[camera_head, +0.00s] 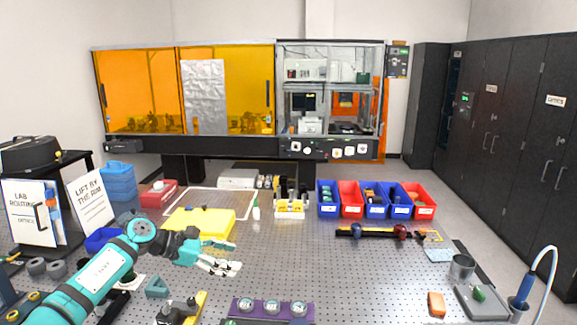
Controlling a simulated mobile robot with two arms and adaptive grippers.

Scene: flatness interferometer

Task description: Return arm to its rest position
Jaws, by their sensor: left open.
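My left arm (101,273), teal and grey, comes in from the lower left and reaches over the perforated table (330,265). My left gripper (238,268) is open, with its pale fingers pointing right. No object shows between the fingers. It hovers in front of a yellow case (203,222), and the gap to the table cannot be judged exactly. My right gripper is not in view.
A purple holder with round optics (271,308) stands at the front. Blue and red bins (350,200) line the back. A rail (375,233) lies right of centre. A metal cup (461,267) and grey plate (482,303) are at right. The table's middle is mostly clear.

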